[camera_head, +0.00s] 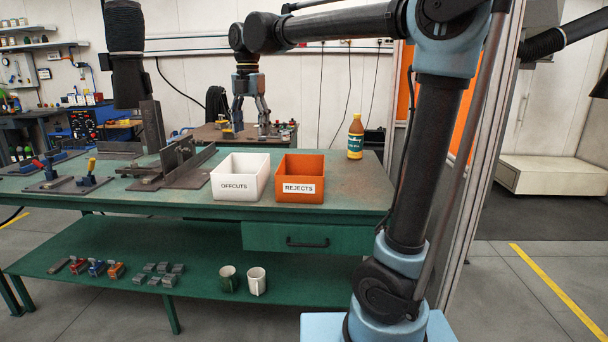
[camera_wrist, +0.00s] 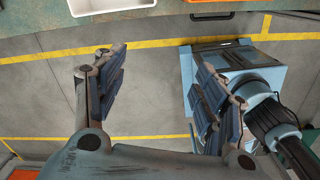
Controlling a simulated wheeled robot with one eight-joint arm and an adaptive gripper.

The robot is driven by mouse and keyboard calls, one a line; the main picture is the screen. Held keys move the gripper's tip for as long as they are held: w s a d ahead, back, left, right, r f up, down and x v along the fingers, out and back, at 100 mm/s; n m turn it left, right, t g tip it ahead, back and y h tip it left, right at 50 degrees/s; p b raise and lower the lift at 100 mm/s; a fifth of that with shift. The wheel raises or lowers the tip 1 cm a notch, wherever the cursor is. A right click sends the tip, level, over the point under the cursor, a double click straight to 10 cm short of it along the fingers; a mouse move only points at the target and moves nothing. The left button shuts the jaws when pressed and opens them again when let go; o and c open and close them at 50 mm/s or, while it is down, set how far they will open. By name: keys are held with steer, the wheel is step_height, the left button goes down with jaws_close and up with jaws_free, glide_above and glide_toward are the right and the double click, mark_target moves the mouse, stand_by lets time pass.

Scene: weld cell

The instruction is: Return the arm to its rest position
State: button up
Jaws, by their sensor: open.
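My arm reaches across the top of the head view from my base at the lower right. My gripper (camera_head: 250,130) hangs downward at the upper middle. It is open and empty. In the wrist view the two fingers (camera_wrist: 160,85) stand wide apart with only bare floor between them. My own blue base shows at the right there.
A green bench (camera_head: 345,185) carries a white OFFCUTS bin (camera_head: 241,190), an orange REJECTS bin (camera_head: 300,188), a yellow-brown bottle (camera_head: 356,137) and metal fixtures (camera_head: 188,165). The lower shelf (camera_head: 200,248) holds clamps, grey blocks and two mugs (camera_head: 257,281). Yellow-lined floor (camera_wrist: 55,105) lies beneath my gripper.

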steer(key=s+d+f+m, duration=0.2)
steer(key=d+f+m, duration=0.25)
steer(key=d, duration=0.35)
steer(key=s+d+f+m+t, duration=0.1)
steer(key=s+d+f+m, duration=0.25)
steer(key=d+m, duration=0.35)
steer(key=s+d+f+m, duration=0.1)
steer(key=d+f+m, duration=0.4)
steer(key=d, duration=0.3)
steer(key=s+d+f+m, duration=0.6)
steer(key=f+m, duration=0.1)
steer(key=f, duration=0.2)
steer(key=s+d+f+m+t, duration=0.1)
steer(key=s+d+f+m, duration=0.5)
steer(key=f+m, duration=0.2)
steer(key=shift+s+f, duration=0.3)
steer(key=shift+f, duration=0.05)
steer(key=shift+w+f, duration=0.2)
steer(key=shift+w, duration=0.25)
steer(key=shift+c, duration=0.6)
